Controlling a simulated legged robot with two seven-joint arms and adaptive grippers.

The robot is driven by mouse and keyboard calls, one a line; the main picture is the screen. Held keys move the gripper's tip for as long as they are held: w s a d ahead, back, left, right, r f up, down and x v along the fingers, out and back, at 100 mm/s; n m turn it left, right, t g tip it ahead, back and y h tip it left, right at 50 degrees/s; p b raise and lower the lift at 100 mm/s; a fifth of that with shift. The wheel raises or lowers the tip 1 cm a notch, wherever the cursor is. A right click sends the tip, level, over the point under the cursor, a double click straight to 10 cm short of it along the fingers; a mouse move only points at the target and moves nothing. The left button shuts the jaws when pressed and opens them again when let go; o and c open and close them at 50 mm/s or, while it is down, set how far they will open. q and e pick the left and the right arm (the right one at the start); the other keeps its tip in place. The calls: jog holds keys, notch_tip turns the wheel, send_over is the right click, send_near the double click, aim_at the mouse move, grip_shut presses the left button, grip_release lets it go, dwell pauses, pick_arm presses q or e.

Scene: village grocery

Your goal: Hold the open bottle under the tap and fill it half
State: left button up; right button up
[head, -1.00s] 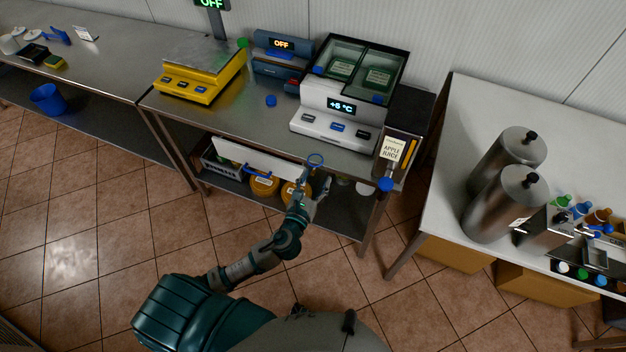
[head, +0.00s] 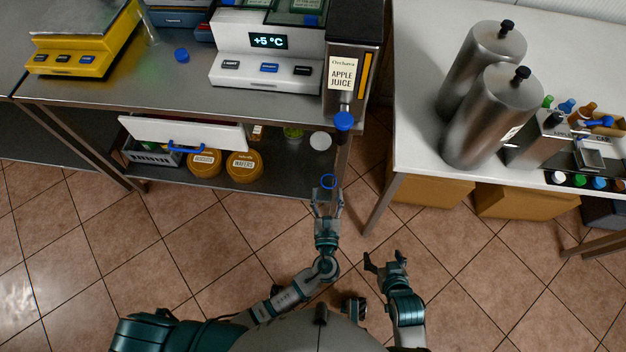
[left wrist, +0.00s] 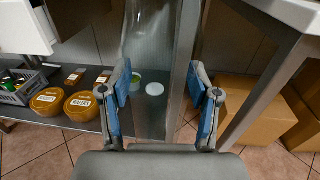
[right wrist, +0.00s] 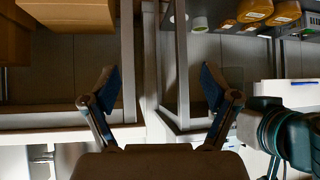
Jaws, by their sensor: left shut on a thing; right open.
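My left gripper (head: 327,196) is shut on a clear bottle, whose blue neck ring (head: 322,182) faces up, open. In the left wrist view the see-through bottle (left wrist: 152,45) stands upright between the fingers. The tap (head: 344,121), with a blue knob, is on the apple juice dispenser (head: 342,82) at the table's right end. In the head view, the bottle's mouth is below and slightly left of the tap, apart from it. I cannot make out any liquid in the bottle. My right gripper (head: 384,264) is open and empty, right of the left one.
The steel table (head: 120,85) carries a yellow scale (head: 85,40) and a white cooler (head: 262,65). An open drawer (head: 185,132) juts out left of the bottle. A white table (head: 420,150) with two steel urns (head: 495,110) stands right. Floor between the tables is clear.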

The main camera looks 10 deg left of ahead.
pick_arm(q)
jog(key=shift+s+d+f, duration=0.1)
jog(key=shift+d+f, duration=0.5)
jog(key=shift+d, duration=0.05)
jog(key=shift+w+d+r+b, duration=0.1)
jog(key=shift+w+d+b, duration=0.25)
jog(key=shift+w+d, duration=0.1)
jog(key=shift+w, duration=0.2)
pick_arm(e)
jog(key=w+a+r+t+y+b, duration=0.1)
jog(key=w+r+t+b, duration=0.15)
jog(key=r+t, duration=0.3)
jog(key=w+a+r+t+y+b, duration=0.2)
jog(key=w+r+t, duration=0.15)
jog(key=r, duration=0.25)
pick_arm(q)
jog(key=w+r+p, duration=0.2)
jog(key=w, duration=0.6)
jog(key=shift+w+a, duration=0.2)
jog(key=shift+w, duration=0.1)
pick_arm(e)
jog(key=shift+s+d+f+g+h, duration=0.2)
jog(key=shift+d+f+g, duration=0.05)
jog(key=shift+f+g, duration=0.35)
jog(key=shift+s+d+f+g+h, duration=0.25)
jog(key=shift+f+g, duration=0.2)
jog(key=shift+f, duration=0.2)
jog(key=shift+s+d+f+g+h, duration=0.15)
jog(key=shift+s+d+f+g, duration=0.05)
jog(key=shift+f+g, duration=0.4)
